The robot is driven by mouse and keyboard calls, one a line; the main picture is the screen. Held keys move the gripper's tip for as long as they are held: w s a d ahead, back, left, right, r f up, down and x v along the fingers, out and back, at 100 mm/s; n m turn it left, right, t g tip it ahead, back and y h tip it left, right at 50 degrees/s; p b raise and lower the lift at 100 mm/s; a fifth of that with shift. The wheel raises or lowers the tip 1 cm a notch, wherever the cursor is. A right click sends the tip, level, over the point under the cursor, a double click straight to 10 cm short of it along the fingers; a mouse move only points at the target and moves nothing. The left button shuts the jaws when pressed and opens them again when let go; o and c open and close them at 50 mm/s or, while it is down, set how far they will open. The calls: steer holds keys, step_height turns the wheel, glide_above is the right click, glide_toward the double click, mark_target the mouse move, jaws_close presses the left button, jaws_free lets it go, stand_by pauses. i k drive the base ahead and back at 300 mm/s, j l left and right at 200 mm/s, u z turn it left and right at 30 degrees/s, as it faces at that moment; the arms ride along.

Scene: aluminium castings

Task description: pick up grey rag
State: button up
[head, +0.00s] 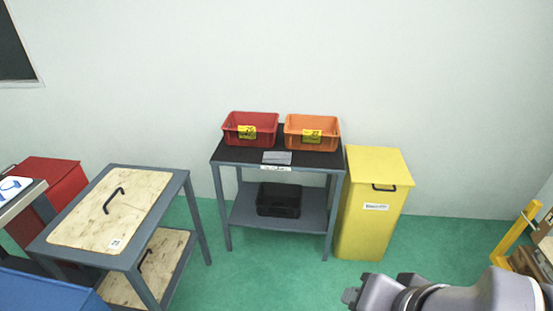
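A small flat grey rag (277,158) lies near the front edge of the dark top of a grey metal table (233,158), in the middle of the head view. It is in front of a red bin and an orange bin. My gripper (350,297) shows at the bottom right, well in front of the table and apart from the rag. Its fingers are small and partly cut by the frame edge, so I cannot tell whether they are open or shut.
The red bin (250,128) and orange bin (312,132) stand at the table's back. A black crate (279,200) is on the lower shelf. A yellow lidded bin (372,210) stands right, a wooden-topped cart (112,208) left. Green floor (300,280) lies open in front.

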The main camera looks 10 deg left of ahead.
mark_target(273, 157)
steer(key=i+j+z, duration=0.1)
steer(key=i+j, duration=0.25)
steer(key=i+j+z, duration=0.1)
steer(key=i+j, duration=0.25)
steer(key=i+j+z, duration=0.1)
steer(key=i+j, duration=0.3)
steer(key=i+j+z, duration=0.1)
steer(key=i+j, duration=0.25)
steer(key=i+j+z, duration=0.1)
steer(key=i+j, duration=0.2)
steer(key=j, duration=0.25)
steer(key=i+j+z, duration=0.1)
steer(key=i+j, duration=0.2)
steer(key=j, duration=0.2)
